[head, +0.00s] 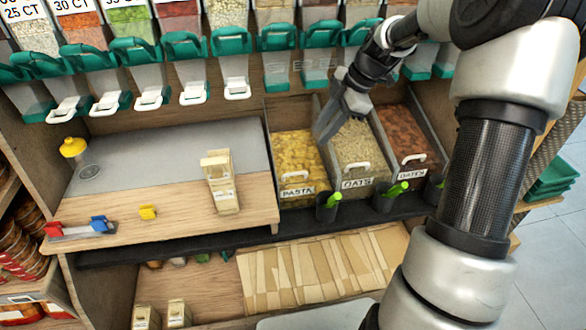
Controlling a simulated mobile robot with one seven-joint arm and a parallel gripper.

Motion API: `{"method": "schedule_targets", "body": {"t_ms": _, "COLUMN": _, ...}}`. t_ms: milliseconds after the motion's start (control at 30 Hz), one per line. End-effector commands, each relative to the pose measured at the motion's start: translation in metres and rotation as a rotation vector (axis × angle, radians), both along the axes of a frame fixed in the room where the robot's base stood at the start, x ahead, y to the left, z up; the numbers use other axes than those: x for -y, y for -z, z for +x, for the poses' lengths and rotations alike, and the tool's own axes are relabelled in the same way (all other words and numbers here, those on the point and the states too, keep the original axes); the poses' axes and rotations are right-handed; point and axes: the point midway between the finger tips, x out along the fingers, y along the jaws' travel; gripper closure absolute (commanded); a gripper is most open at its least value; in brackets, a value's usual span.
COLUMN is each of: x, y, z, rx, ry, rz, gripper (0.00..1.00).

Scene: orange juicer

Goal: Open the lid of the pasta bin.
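The pasta bin (296,192) is the left one of three bins on the right side of the counter. It holds yellow pasta and has a PASTA label on its front. A white handle (294,177) shows near its front top edge, with a see-through lid that looks down. My gripper (326,128) points down above the back of the bins, near the divider between the pasta bin and the oats bin. It is apart from the white handle. Its fingers are seen from the side, so the gap between them is unclear and I see nothing held.
The oats bin (357,182) and a brown-filled bin (417,160) stand to the right. Dark scoop holders (326,212) with green-handled scoops stand in front. Green-spouted dispensers (185,48) hang above. A carton (221,182) stands on the counter at left.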

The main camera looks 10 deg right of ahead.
Motion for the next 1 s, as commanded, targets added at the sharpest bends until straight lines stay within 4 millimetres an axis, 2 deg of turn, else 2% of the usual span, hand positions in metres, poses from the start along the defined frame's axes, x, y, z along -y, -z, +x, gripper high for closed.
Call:
{"method": "schedule_targets", "body": {"t_ms": 167, "x": -0.011, "y": 0.024, "z": 0.003, "rx": -0.003, "ry": -0.003, "rz": 0.001, "gripper": 0.72}}
{"method": "schedule_targets", "body": {"t_ms": 700, "x": -0.055, "y": 0.128, "z": 0.023, "rx": -0.004, "ry": -0.002, "rz": 0.0, "gripper": 0.72}}
{"method": "schedule_targets", "body": {"t_ms": 833, "x": -0.061, "y": 0.143, "z": 0.026, "rx": -0.003, "ry": 0.0, "rz": 0.0, "gripper": 0.72}}
{"method": "schedule_targets", "body": {"t_ms": 1000, "x": -0.066, "y": 0.153, "z": 0.029, "rx": -0.001, "ry": 0.0, "rz": -0.001, "gripper": 0.72}}
